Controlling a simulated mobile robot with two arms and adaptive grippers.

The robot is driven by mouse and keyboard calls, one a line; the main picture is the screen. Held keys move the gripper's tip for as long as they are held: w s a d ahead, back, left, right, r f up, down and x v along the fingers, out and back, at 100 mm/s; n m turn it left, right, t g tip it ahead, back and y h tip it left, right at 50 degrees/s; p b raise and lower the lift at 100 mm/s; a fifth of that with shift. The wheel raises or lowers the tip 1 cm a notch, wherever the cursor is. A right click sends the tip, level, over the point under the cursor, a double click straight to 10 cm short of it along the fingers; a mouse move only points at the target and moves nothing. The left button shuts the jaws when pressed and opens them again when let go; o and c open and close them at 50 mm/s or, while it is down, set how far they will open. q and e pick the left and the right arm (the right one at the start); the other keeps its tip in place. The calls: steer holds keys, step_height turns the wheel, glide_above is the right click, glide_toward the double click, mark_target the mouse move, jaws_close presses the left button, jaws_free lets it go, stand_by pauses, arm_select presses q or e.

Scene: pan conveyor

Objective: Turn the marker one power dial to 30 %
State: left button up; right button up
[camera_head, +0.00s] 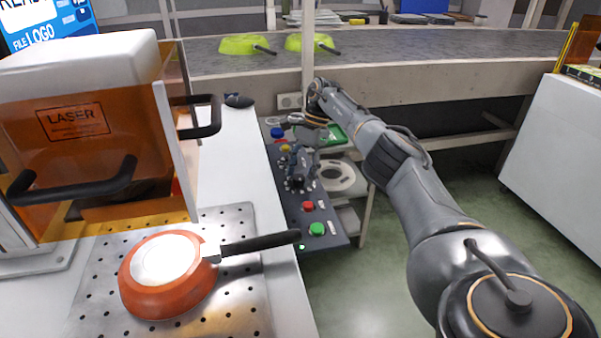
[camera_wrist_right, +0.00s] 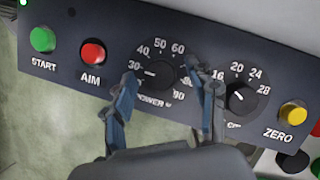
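The power dial (camera_wrist_right: 158,75) is a black knob on the dark control panel (camera_wrist_right: 75,72), with numbers around it. It also shows in the head view (camera_head: 297,183). In the right wrist view its white mark points left, close to the 30 label. My right gripper (camera_wrist_right: 162,76) is open, with one finger on each side of the knob. I cannot tell whether the fingertips touch it. The left finger covers part of the low end of the scale. In the head view my right gripper (camera_head: 300,168) is over the panel. My left gripper is not in view.
The green START button (camera_wrist_right: 42,39) and red AIM button (camera_wrist_right: 93,52) are left of the dial. A second dial (camera_wrist_right: 241,95) and yellow ZERO button (camera_wrist_right: 294,113) are right. An orange pan (camera_head: 135,293) sits on the perforated plate (camera_head: 240,313), its handle reaching toward the panel.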

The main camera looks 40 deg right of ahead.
mark_target(300, 176)
steer(key=shift+r, duration=0.1)
step_height(300, 176, up, 10)
stand_by(0.4)
stand_by(0.5)
